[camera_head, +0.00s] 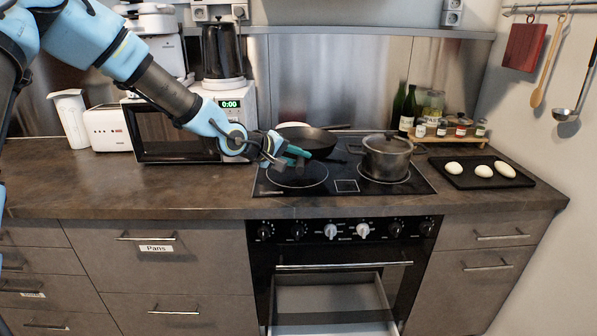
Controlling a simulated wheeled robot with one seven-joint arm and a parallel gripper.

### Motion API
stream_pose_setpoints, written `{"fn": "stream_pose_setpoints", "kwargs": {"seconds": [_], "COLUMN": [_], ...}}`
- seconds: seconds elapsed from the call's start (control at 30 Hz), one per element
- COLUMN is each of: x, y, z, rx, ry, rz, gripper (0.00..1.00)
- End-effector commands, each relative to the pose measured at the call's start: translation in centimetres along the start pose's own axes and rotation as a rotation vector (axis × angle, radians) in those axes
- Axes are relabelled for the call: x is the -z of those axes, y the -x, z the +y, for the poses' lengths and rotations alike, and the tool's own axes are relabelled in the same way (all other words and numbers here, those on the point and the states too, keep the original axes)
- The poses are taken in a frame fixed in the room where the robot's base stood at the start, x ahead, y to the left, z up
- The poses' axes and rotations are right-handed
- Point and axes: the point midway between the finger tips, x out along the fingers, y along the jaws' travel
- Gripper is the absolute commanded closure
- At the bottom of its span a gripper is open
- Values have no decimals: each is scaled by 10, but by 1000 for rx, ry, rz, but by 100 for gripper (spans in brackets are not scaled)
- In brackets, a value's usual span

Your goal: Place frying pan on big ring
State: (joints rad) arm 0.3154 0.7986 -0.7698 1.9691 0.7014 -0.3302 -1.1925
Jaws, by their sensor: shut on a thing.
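A dark round frying pan (312,142) is over the back left of the black cooktop, and I cannot tell whether it touches the surface. My gripper (281,158) is at its near left side, shut on what looks like the pan's handle; the contact is small and partly hidden. A teal part shows at the jaws. A large ring (298,182), outlined in light grey, is at the front left of the cooktop, nearer to me than the pan. The gripper is above its far left edge. The ring looks bare.
A lidded steel pot (387,160) stands on the front right of the cooktop. A black tray (475,181) with white egg-like items lies to the right. Bottles and a spice rack (450,138) stand behind. A microwave (170,146) is left, behind my arm.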

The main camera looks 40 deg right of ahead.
Motion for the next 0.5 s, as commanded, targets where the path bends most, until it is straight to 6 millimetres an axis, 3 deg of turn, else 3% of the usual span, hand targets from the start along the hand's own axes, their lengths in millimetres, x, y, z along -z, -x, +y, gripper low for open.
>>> {"fn": "stream_pose_setpoints", "kwargs": {"seconds": [0.27,0.5], "x": [3,-5], "y": [2,-15], "z": [3,-28], "rx": [-44,-47], "ry": [21,27], "rz": [71,75], "gripper": [100,100]}}
